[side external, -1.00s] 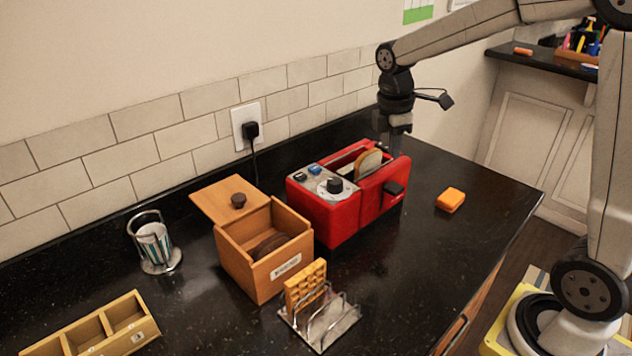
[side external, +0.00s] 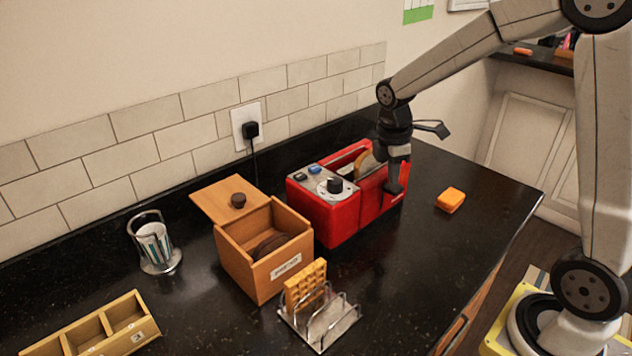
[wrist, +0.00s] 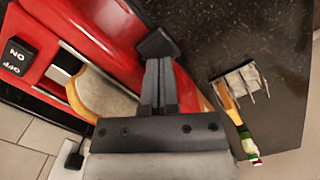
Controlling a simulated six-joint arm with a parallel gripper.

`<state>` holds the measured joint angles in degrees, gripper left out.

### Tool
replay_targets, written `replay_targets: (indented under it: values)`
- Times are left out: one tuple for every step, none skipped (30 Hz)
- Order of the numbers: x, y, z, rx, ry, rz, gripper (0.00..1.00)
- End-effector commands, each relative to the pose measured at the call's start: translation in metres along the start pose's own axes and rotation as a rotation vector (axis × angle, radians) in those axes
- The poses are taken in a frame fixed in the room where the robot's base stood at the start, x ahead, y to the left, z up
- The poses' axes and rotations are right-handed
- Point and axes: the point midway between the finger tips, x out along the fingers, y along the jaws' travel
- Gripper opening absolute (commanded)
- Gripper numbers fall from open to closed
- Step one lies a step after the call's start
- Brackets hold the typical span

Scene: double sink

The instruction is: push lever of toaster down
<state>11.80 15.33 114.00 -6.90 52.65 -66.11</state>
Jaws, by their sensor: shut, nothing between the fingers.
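The red toaster (side external: 333,222) stands on the dark counter by the wall, with a slice of bread (side external: 363,163) in its slot. The bread also shows in the wrist view (wrist: 102,95). My gripper (side external: 394,190) is shut and empty, pointing down at the toaster's right end. It hides the lever in the side view. In the wrist view the black lever (wrist: 158,43) sticks out from the red body, right at the tips of my closed fingers (wrist: 158,65). I cannot tell whether they touch it.
An orange block (side external: 450,199) lies right of the toaster. A wooden box (side external: 250,268) with its lid aside and a wire rack (side external: 336,328) holding a waffle (side external: 305,286) stand in front. A plug (side external: 250,130) sits in the wall socket. The counter right of the toaster is mostly clear.

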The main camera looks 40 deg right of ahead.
Motion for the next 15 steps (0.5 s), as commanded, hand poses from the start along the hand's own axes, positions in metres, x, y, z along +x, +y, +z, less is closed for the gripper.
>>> replay_targets:
  values:
    - [0.0028, -0.0002, 0.0002, 0.000, -0.001, -0.001, 0.00]
    - [0.0039, -0.0002, 0.0002, 0.000, 0.000, -0.001, 0.00]
    - [0.0051, -0.0002, 0.0002, 0.000, 0.000, 0.000, 0.00]
    - [0.0058, -0.0002, 0.0002, 0.000, 0.000, 0.000, 0.00]
    - [0.0063, -0.0002, 0.0002, 0.000, 0.000, -0.001, 0.00]
    - [0.0067, -0.0003, 0.0002, 0.000, 0.000, 0.000, 0.00]
    - [0.0069, -0.0003, 0.0002, 0.000, 0.000, 0.000, 0.00]
    - [0.0070, -0.0002, 0.0002, 0.001, 0.000, 0.000, 0.00]
    - [0.0070, -0.0002, 0.0002, 0.001, 0.000, 0.000, 0.00]
    - [0.0069, -0.0002, 0.0002, 0.001, 0.000, 0.000, 0.00]
    - [0.0069, -0.0002, 0.0002, 0.001, 0.000, 0.000, 0.00]
    - [0.0068, -0.0002, 0.0002, 0.001, 0.000, 0.000, 0.00]
    - [0.0068, -0.0002, 0.0002, 0.001, 0.000, 0.000, 0.00]
    - [0.0068, -0.0002, 0.0002, 0.001, 0.000, 0.000, 0.00]
    - [0.0067, -0.0002, 0.0002, 0.001, 0.000, 0.000, 0.00]
